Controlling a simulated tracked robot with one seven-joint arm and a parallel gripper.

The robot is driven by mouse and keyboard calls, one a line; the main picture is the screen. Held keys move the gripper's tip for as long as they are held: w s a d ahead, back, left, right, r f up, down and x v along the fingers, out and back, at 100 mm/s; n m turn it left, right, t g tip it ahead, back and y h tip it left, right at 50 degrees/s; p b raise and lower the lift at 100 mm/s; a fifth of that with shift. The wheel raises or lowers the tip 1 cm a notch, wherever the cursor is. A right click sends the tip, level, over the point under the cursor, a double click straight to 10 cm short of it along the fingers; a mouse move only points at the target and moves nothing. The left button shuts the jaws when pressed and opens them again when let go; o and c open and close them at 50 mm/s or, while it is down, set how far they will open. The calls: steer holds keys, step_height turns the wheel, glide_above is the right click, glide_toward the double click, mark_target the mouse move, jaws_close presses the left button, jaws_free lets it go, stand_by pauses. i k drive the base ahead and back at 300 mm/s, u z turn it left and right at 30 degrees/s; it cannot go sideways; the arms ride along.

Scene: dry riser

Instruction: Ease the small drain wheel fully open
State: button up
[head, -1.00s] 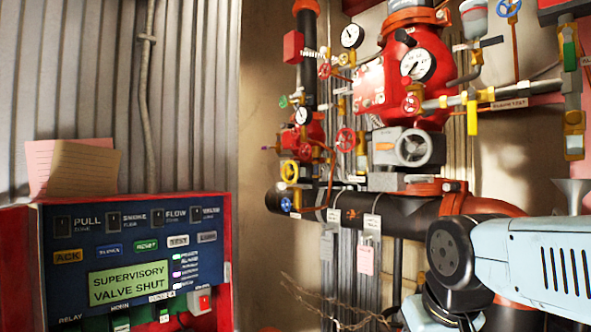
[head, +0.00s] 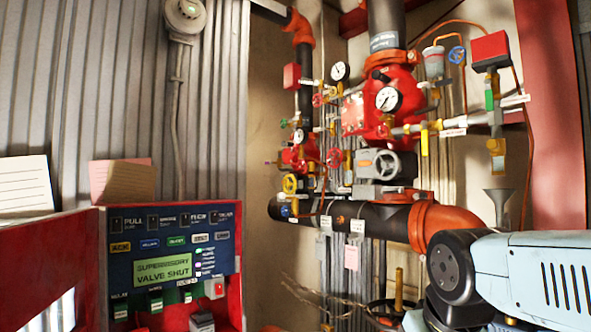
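Several small handwheels sit on the red riser valve pipework in the head view. They include a yellow wheel (head: 290,184), a blue wheel (head: 285,211) low on the black pipe, a red wheel (head: 334,158), a green wheel (head: 284,123) and another blue wheel (head: 457,54) at upper right. I cannot tell which is the drain wheel; the labels are too small to read. How far any wheel is turned cannot be seen. My arm fills the lower right corner, in front of the pipework. My gripper is out of view.
A larger grey handwheel (head: 388,166) and a gauge (head: 388,99) sit on the riser. A funnel (head: 498,203) hangs at right.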

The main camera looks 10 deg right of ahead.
mark_target(302, 167)
steer(key=u, duration=0.45)
steer(key=i, duration=1.65)
steer(key=z, duration=0.45)
steer(key=k, duration=0.8)
steer(key=z, duration=0.15)
steer(key=i, duration=0.85)
steer(key=u, duration=0.1)
